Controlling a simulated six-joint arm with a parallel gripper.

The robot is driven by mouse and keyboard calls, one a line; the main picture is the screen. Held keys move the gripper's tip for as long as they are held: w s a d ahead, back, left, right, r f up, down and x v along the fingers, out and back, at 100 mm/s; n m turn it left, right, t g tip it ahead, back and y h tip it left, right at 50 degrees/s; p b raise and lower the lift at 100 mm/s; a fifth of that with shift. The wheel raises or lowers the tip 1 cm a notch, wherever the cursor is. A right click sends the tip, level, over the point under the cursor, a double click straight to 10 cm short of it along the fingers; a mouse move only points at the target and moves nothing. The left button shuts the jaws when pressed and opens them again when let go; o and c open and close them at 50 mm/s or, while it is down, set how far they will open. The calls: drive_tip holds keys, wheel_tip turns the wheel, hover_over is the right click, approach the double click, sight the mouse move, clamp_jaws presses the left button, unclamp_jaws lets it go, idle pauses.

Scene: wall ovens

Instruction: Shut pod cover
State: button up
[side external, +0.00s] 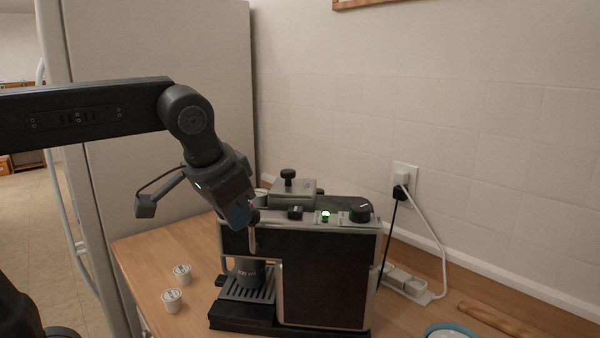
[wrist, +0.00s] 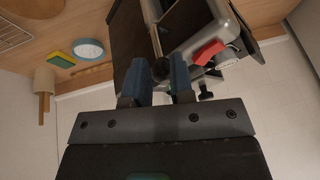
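The coffee machine (side external: 325,270) stands on the wooden counter, with a metal top and dark sides; part of it also shows in the wrist view (wrist: 185,25). A metal block (side external: 296,191) with a black knob (side external: 288,175) sits on its top; I cannot tell whether this is the pod cover. My gripper (side external: 252,215) is at the machine's upper left end, above the cup. In the wrist view its blue fingers (wrist: 160,72) are apart, on either side of a black ball knob (wrist: 160,69). I cannot tell whether they touch the knob.
A grey cup (side external: 245,268) stands on the drip tray (side external: 245,290). Two white pods (side external: 182,274) (side external: 172,300) are on the counter to the left. The wall, an outlet with cords (side external: 404,178) and a power strip (side external: 408,283) are behind. A blue-rimmed dish (side external: 450,330) is at front right.

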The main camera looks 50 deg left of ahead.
drive_tip(key=shift+n+y, duration=0.3)
drive_tip(key=shift+y, duration=0.6)
drive_tip(key=w+r, duration=0.4)
drive_tip(key=w, duration=0.1)
drive_tip(key=w+d+r, duration=0.1)
drive_tip(key=w+r, duration=0.1)
drive_tip(key=shift+w+d+r, duration=0.1)
drive_tip(key=shift+w+r, duration=0.05)
drive_tip(key=shift+w, duration=0.15)
clamp_jaws()
drive_tip(key=w+d+r+n+g+y, duration=0.1)
drive_tip(key=w+d+r+n+y, duration=0.2)
drive_tip(key=w, duration=0.4)
approach(297, 185)
drive_tip(key=w+f, duration=0.1)
drive_tip(key=w+d+f, duration=0.1)
drive_tip(key=shift+w+d+f+g, duration=0.15)
drive_tip(key=shift+f+g, duration=0.15)
drive_tip(key=shift+f, duration=0.1)
drive_tip(key=a, duration=0.1)
drive_tip(key=a+f, duration=0.1)
drive_tip(key=a, duration=0.1)
drive_tip(key=shift+s+a, duration=0.1)
drive_tip(key=shift+s, duration=0.1)
drive_tip(key=shift+s+a+f, duration=0.15)
drive_tip(key=shift+a, duration=0.35)
